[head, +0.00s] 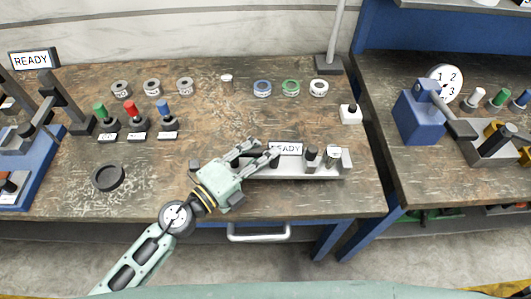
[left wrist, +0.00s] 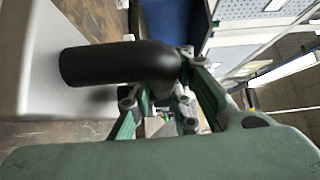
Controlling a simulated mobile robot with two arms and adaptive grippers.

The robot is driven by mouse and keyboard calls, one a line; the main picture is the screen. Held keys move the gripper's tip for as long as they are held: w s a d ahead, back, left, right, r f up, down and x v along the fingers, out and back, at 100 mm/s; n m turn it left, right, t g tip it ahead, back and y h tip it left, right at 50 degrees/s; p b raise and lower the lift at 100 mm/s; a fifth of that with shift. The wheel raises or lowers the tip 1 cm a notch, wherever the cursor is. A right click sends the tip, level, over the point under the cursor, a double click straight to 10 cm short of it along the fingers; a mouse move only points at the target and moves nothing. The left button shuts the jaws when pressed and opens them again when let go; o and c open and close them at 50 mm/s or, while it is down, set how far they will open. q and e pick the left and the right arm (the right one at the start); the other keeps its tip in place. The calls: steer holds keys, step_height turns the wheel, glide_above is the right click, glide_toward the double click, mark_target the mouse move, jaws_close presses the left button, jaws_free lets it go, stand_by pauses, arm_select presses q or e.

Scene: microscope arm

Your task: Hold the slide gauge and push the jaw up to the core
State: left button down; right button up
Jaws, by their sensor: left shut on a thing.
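The slide gauge (head: 300,171) is a grey metal rail lying near the front edge of the middle table, with a small READY sign (head: 286,149) behind it. A black knob, the likely jaw (head: 311,154), stands on the rail, apart from the silver-topped core (head: 333,153) near the right end. My left gripper (head: 262,149) is at the gauge's left part. In the left wrist view its fingers (left wrist: 168,100) are shut on a thick black rounded grip (left wrist: 115,63) beside a pale grey body (left wrist: 35,60). The fingers partly hide the grip. My right gripper is out of view.
Colored pegs (head: 130,115) and several rings (head: 262,88) stand toward the back. A black round dish (head: 108,177) lies at left. A white block with a black knob (head: 350,114) is at right. A blue device with a dial (head: 418,118) stands on the right table.

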mark_target(248, 159)
arm_select(q)
steer(key=shift+w+a+f+b, duration=0.45)
steer(key=shift+a+f+b, duration=0.35)
steer(key=shift+b, duration=0.25)
steer(key=shift+w+a+f+b, duration=0.45)
steer(key=shift+a+f+b, duration=0.15)
steer(key=shift+a+b, duration=0.35)
steer(key=shift+w+a+f+b, duration=0.2)
steer(key=shift+a+f+b, duration=0.1)
steer(key=shift+b, duration=0.15)
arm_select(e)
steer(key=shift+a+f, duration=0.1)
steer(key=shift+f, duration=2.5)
arm_select(q)
steer(key=shift+f, duration=0.25)
steer(key=shift+s, duration=0.1)
steer(key=shift+r, duration=0.15)
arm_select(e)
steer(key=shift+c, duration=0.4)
